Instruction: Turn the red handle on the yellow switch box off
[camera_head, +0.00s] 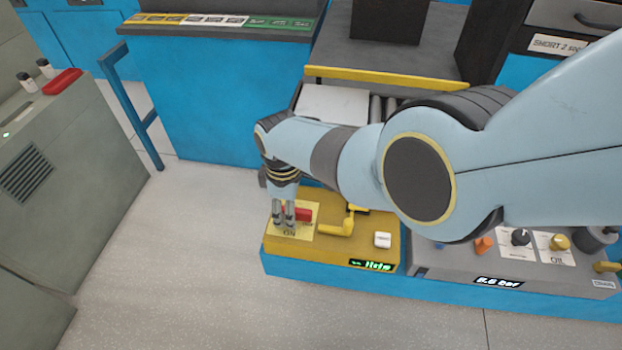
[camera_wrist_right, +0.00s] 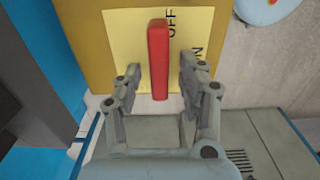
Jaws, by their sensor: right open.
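The yellow switch box (camera_head: 335,243) stands at the lower middle of the head view. Its red handle (camera_head: 303,214) shows beside my right gripper (camera_head: 284,222), which is over the box's pale label plate. In the right wrist view the red handle (camera_wrist_right: 158,58) stands between the two open fingers of my right gripper (camera_wrist_right: 158,80), apart from both. The label plate (camera_wrist_right: 130,40) behind it carries the words OFF and ON. Part of the handle is hidden by the fingers in the head view. My left gripper is not in view.
A yellow crank (camera_head: 338,229) and a white button (camera_head: 382,240) sit on the same box, right of the handle. A grey panel with knobs (camera_head: 520,237) adjoins it on the right. A grey cabinet (camera_head: 60,150) stands at the left. Floor (camera_head: 180,260) between is clear.

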